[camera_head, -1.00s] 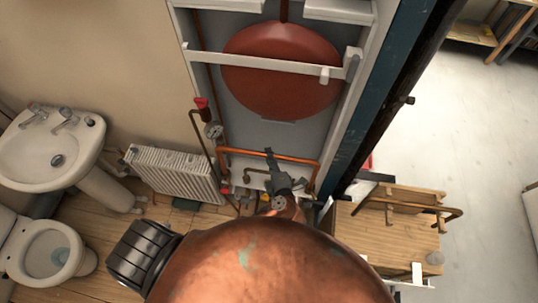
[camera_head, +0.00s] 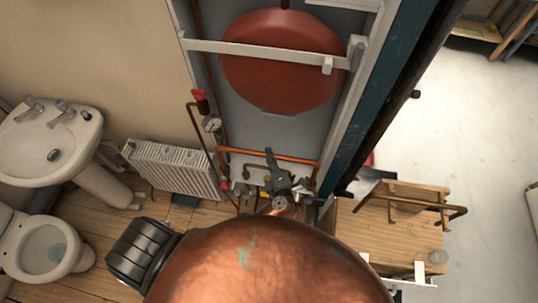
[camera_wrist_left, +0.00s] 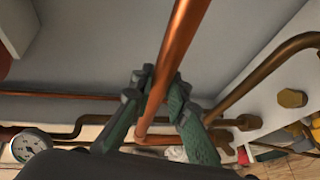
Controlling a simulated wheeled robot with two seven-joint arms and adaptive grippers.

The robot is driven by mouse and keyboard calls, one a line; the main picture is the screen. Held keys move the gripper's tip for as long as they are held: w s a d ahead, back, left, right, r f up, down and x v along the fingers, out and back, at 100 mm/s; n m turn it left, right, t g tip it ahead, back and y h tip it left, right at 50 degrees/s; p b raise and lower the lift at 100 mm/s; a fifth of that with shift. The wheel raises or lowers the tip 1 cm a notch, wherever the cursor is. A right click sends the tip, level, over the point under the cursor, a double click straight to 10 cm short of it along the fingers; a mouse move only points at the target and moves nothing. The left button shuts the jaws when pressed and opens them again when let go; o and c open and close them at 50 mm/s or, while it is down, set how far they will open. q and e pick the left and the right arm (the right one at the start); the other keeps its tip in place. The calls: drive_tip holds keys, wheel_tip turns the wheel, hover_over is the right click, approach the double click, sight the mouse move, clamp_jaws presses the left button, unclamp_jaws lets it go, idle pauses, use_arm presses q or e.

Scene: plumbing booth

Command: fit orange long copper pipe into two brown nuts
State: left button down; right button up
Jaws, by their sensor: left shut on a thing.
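The orange long copper pipe (camera_head: 245,153) runs almost level across the lower part of the wall recess, with bends at its ends. My left gripper (camera_head: 271,160) is shut on it near the middle of its span. In the left wrist view the dark green fingers (camera_wrist_left: 151,95) close around the pipe (camera_wrist_left: 177,42), which bends at its far end. A brown hexagonal nut (camera_wrist_left: 292,98) shows at the right of that view, apart from the fingers. I cannot make out the second nut for certain, nor whether the pipe ends touch nuts. My right gripper is not in view.
A red tank (camera_head: 280,60) and a white crossbar (camera_head: 260,54) are above the pipe. A gauge (camera_head: 212,125) and brown pipe stand left of it, near a radiator (camera_head: 172,168). A wooden table (camera_head: 380,235) with a bent brown pipe (camera_head: 430,206) is at the right.

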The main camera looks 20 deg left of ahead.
use_arm(q)
drive_tip(key=shift+r, duration=0.1)
drive_tip(key=c, duration=1.9)
unclamp_jaws()
drive_tip(key=shift+o, duration=0.5)
drive_tip(key=v, duration=1.2)
